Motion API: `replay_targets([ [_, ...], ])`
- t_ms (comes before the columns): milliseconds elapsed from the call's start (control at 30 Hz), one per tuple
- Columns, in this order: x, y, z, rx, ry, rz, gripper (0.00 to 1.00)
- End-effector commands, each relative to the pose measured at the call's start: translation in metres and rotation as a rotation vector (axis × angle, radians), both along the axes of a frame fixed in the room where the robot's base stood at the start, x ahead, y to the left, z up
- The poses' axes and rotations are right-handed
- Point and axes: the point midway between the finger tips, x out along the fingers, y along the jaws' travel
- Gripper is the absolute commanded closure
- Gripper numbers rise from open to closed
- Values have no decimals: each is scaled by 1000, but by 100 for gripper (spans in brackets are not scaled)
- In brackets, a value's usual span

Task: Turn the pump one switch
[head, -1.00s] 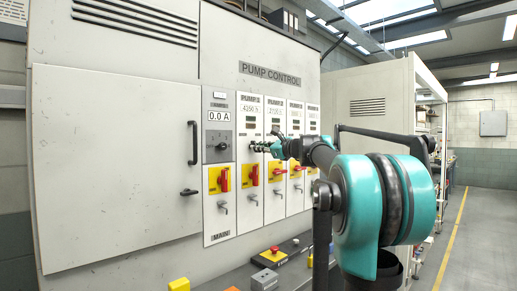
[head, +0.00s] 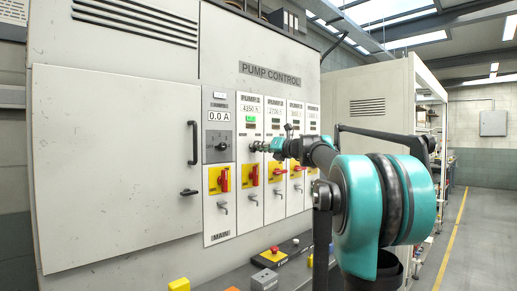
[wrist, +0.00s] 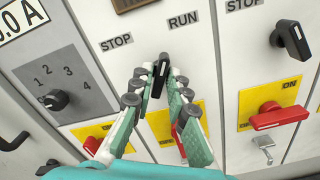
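The pump one switch is a black knob (wrist: 157,78) between the STOP and RUN labels in the wrist view. Its white-marked end points upward, leaning towards the RUN side. My gripper (wrist: 160,72) has its teal fingers on both sides of the knob and looks closed around it. In the head view my gripper (head: 256,147) reaches the first pump column, right of the MAIN column, and hides the knob. A bright green indicator (head: 250,123) is lit above it.
The neighbouring pump's black knob (wrist: 290,38) points towards STOP. Red handles on yellow plates, such as this one (wrist: 278,117), sit below the knobs. A grey rotary selector (wrist: 55,100) is at left. A console with a red button (head: 274,250) stands below the panel.

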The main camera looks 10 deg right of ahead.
Motion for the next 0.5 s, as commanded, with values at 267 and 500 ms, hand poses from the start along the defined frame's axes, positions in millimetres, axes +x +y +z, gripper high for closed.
replay_targets([
  [267, 0, 0, 0, -2, -2, 0, 67],
  [500, -1, -1, 0, -3, -2, 0, 67],
])
